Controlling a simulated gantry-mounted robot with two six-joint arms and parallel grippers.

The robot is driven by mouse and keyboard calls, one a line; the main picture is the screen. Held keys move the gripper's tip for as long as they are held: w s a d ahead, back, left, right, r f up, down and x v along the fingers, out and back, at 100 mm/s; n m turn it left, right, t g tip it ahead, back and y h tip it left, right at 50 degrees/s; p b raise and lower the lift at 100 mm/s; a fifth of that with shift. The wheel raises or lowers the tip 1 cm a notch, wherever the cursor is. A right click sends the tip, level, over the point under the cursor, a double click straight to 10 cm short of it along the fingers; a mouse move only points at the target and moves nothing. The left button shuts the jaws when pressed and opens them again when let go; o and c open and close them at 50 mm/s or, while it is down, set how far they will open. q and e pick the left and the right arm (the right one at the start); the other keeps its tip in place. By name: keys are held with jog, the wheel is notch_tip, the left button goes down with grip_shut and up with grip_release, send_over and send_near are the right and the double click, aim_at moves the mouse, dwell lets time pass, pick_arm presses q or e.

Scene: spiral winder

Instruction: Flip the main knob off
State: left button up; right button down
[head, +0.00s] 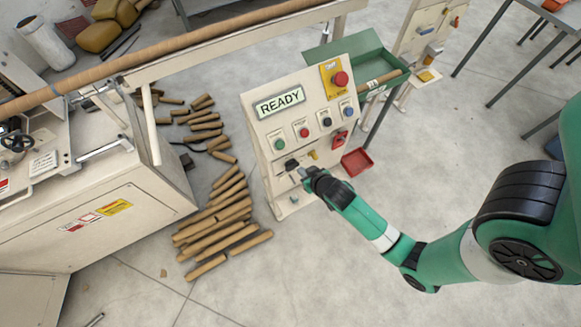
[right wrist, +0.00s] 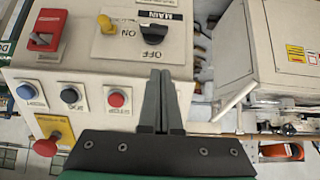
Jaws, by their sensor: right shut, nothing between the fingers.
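The control panel (head: 270,128) stands in the middle of the head view, its display (head: 280,101) reading READY. The black main knob (head: 291,164) is low on the panel. It shows larger in the right wrist view (right wrist: 154,34), beside the MAIN, ON and OFF labels. Its exact pointing is hard to tell. My right gripper (head: 304,172) is close to the panel's lower part, right of the knob. In the right wrist view its fingers (right wrist: 160,75) are together and empty, with their tips near the OFF label, seemingly apart from the knob. My left gripper is not in view.
A yellow knob or lamp (right wrist: 106,26) and a red switch (right wrist: 46,30) sit on the panel near the main knob, with several push buttons and a red emergency button (head: 340,79). Several cardboard tubes (head: 218,232) lie on the floor left of the panel. A red tray (head: 357,162) is at its right.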

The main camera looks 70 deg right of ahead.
jog(key=shift+a, duration=0.1)
jog(key=b, duration=0.4)
send_over(288, 167)
jog(key=s+a, duration=0.2)
notch_tip(288, 167, down, 8)
jog(key=r, duration=0.1)
jog(key=f, duration=0.3)
jog(key=shift+s+b, duration=0.25)
jog(key=shift+b, duration=0.15)
jog(key=shift+f, duration=0.5)
jog(key=shift+d, duration=0.1)
jog(key=shift+w+a, duration=0.15)
jog(key=shift+a, duration=0.05)
